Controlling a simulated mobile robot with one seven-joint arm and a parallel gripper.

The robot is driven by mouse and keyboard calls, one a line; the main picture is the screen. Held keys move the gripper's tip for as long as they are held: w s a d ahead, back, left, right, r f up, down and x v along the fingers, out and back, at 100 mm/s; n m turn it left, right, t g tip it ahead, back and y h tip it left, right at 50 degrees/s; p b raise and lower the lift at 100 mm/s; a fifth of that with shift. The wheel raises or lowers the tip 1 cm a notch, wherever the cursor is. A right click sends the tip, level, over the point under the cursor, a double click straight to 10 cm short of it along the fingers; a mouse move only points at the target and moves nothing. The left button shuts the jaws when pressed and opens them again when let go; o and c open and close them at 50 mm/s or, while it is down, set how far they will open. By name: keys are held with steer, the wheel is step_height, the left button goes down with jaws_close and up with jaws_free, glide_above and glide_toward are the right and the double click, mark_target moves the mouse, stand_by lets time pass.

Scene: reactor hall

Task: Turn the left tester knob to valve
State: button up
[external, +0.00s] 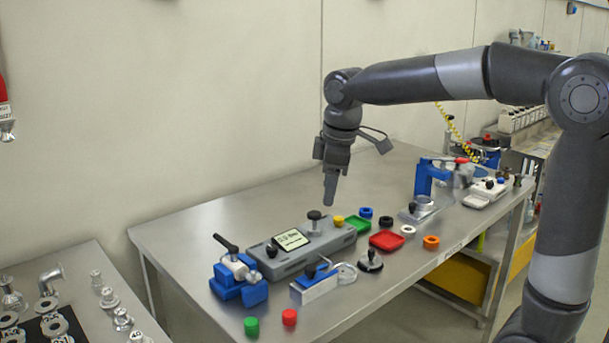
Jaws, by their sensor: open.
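The tester (300,248) is a long grey box on the steel table, with a pale screen (291,239) on top. A black knob (271,250) sits at its left end; where it points is too small to read. A taller black-topped fitting (314,217) and a yellow button (338,221) stand farther right on the tester. My gripper (330,202) points down above the tester's right half, near the tall fitting and apart from the left knob. It is open, though its fingers overlap from this side, and nothing shows between them.
A blue clamp (238,280) stands left of the tester. A blue and silver block (315,284) and a black-knobbed disc (370,261) lie in front. Green and red trays (387,240) and coloured rings lie right. The table's back left is clear.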

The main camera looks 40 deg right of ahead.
mark_target(272, 247)
steer(key=w+a+f+n+g, duration=0.1)
steer(key=w+a+f+n, duration=0.2)
steer(key=w, duration=0.4)
steer(key=w+a+f+n+g, duration=0.1)
steer(key=w+a+f+n, duration=0.2)
steer(key=w, duration=0.4)
steer(key=f, duration=0.8)
steer(key=d+f, duration=0.1)
steer(key=f, duration=0.2)
steer(key=shift+s+f, duration=0.1)
steer(key=shift+f, duration=0.3)
steer(key=c, duration=1)
